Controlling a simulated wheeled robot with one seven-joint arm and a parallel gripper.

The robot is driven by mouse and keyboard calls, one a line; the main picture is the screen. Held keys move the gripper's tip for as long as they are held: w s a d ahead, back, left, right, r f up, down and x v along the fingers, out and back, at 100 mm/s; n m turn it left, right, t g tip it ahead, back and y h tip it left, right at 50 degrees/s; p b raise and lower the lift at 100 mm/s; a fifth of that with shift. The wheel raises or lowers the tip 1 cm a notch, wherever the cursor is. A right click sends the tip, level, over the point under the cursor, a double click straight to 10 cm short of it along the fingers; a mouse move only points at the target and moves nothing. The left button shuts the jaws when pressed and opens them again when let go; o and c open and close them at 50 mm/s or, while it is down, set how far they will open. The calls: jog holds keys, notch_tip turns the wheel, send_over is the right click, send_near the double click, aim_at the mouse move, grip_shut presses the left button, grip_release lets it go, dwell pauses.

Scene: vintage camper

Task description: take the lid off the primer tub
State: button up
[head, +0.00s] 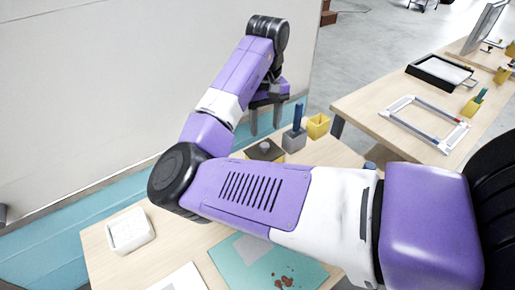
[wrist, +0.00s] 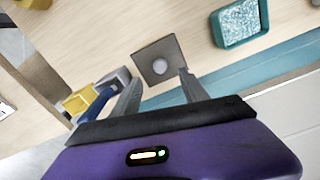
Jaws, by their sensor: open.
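The primer tub (head: 265,151) looks like a dark, square tub on the wooden table, partly hidden behind my arm in the head view. In the wrist view its square grey-brown lid (wrist: 152,52) shows from above, with a round pale knob (wrist: 161,67) in the middle. The lid sits on the tub. My gripper (head: 266,122) is open and empty, pointing down above the tub. In the wrist view the fingertips (wrist: 160,78) frame the near side of the lid, one on each side. The gap in height between fingers and knob is hard to tell.
A grey holder (head: 294,141) with a blue-handled item and a yellow box (head: 318,126) stand close right of the tub. A teal tray (wrist: 219,32) with speckled contents lies nearby in the wrist view. A white container (head: 130,231) and teal mat (head: 232,262) are nearer. The wall is left.

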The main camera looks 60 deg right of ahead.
aim_at(265, 145)
notch_tip(265, 145, down, 7)
jog(key=shift+r+p, duration=0.1)
jog(key=shift+p, duration=0.3)
jog(key=shift+c, duration=0.2)
grip_shut()
